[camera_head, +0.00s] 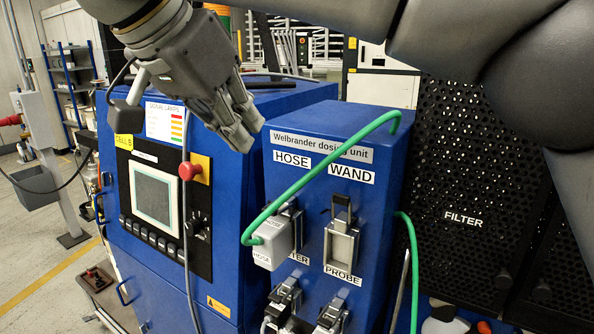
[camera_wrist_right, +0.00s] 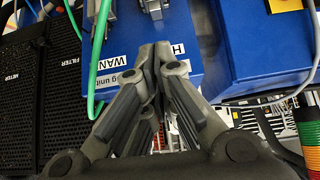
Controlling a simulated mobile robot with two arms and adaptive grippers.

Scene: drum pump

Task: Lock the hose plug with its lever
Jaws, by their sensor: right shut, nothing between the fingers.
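The hose plug (camera_head: 272,243) is a grey block with a green hose (camera_head: 320,168) entering it. It sits at the socket under the HOSE label on the blue dosing unit (camera_head: 385,160). Its lever (camera_head: 291,204) shows only as a small dark and metal part behind the plug's top; its position cannot be told. My right gripper (camera_head: 243,132) is shut and empty, above and left of the HOSE label, apart from plug and lever. In the right wrist view its fingers (camera_wrist_right: 163,58) meet in front of the unit's labels. My left gripper is not in view.
The WAND socket (camera_head: 341,245) is empty, with its dark lever upright above it. More latched sockets (camera_head: 332,316) sit below. A blue cabinet with a screen (camera_head: 154,198) and a red button (camera_head: 187,171) stands left. A black perforated FILTER panel (camera_head: 462,190) is right.

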